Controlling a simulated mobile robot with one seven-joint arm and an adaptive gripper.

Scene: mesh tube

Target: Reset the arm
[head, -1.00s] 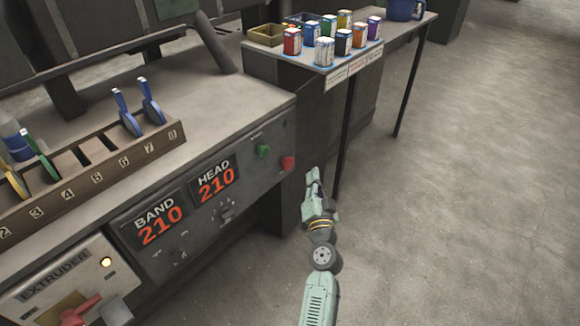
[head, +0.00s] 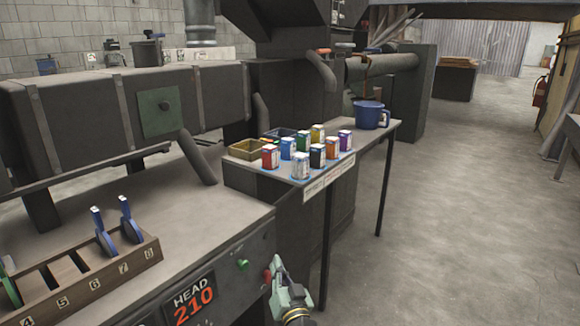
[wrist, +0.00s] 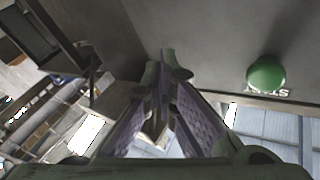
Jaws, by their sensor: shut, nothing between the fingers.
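My gripper (head: 277,268) shows at the bottom of the head view, pale green, pointing up, in front of the machine's control panel near its right end. It is empty, with its fingers together. In the wrist view my gripper (wrist: 165,62) has its two fingertips meeting, with purple ridged pads below them. The lower part of my arm is out of the head view.
The control panel (head: 225,270) has a green button (head: 242,264), which also shows in the wrist view (wrist: 266,74). Open floor (head: 450,230) lies right.

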